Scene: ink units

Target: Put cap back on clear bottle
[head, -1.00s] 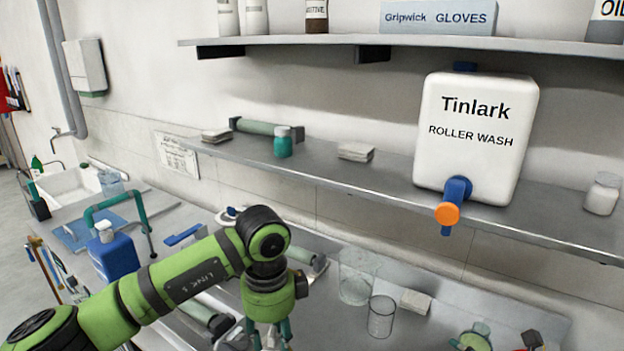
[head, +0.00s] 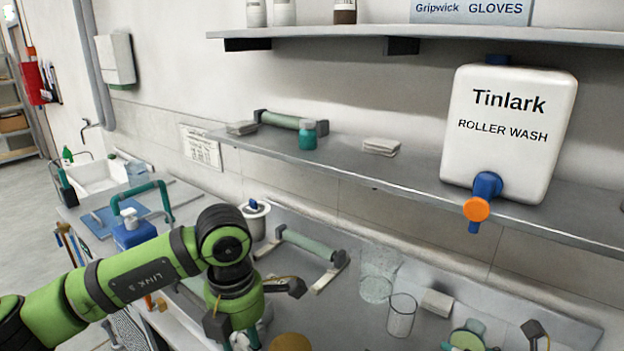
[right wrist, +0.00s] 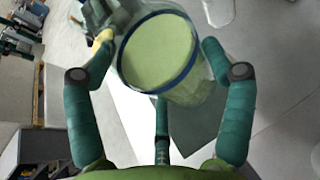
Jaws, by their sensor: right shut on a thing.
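In the right wrist view my right gripper (right wrist: 160,75) is shut on a clear round vessel (right wrist: 212,92) with a pale green round face and a blue ring, likely the clear bottle. Its far side is out of view and I make out no cap on it. In the head view a green and clear round thing (head: 468,334) at the bottom right may be this same vessel, partly cut off. My left gripper (head: 240,341) points down at the bottom edge, its fingertips cut off. A brown round thing (head: 290,342), perhaps a cap, shows beside it; whether they touch is unclear.
A clear beaker (head: 401,316), a larger clear vessel (head: 378,275), a grey block (head: 437,303) and a roller (head: 308,243) stand on the bench. A shelf (head: 420,190) above carries a white Tinlark container (head: 508,120) with an orange tap. A lidded metal pot (head: 255,215) stands behind my left arm.

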